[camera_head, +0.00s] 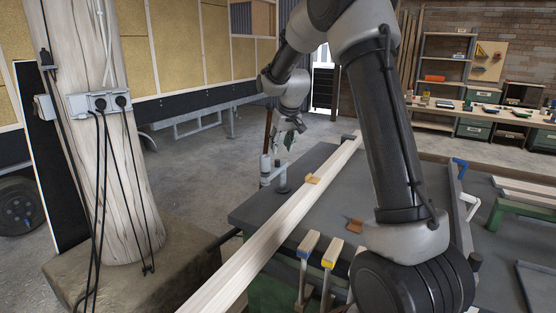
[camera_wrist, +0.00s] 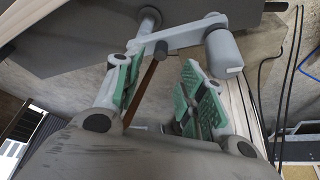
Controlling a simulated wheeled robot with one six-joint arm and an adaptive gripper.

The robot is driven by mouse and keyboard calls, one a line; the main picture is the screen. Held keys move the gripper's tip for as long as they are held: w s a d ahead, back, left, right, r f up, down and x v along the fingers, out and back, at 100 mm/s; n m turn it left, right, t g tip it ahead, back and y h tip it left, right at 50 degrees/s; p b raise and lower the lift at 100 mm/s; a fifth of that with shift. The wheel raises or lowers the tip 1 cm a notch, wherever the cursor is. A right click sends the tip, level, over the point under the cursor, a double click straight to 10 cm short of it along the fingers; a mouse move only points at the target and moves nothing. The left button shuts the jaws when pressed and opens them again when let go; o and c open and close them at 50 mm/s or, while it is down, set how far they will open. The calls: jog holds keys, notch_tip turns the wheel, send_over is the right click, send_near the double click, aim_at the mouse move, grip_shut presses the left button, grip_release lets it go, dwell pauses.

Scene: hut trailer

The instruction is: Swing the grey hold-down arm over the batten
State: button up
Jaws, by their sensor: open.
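The grey hold-down arm (camera_head: 274,178) stands at the left edge of the dark bench (camera_head: 330,190), beside the batten and not over it. In the wrist view the hold-down arm (camera_wrist: 182,34) is a light grey bar with a thick cylinder at one end and a round pad at the other. The long pale batten (camera_head: 285,215) lies across the bench and overhangs its near edge. My gripper (camera_head: 289,143) hangs just above the hold-down. In the wrist view my gripper (camera_wrist: 164,75) has its green-padded fingers apart, with the bar beyond their tips; contact is unclear.
A wooden post (camera_head: 115,150) with cables stands at left. A thin brown rod (camera_wrist: 145,85) shows behind my fingers. Open floor (camera_head: 195,180) lies left of the bench.

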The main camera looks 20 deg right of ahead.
aim_at(278, 160)
jog(key=x, duration=0.7)
jog(key=shift+w+f, duration=0.1)
jog(key=shift+f, duration=0.2)
jog(key=shift+c, duration=0.2)
grip_shut()
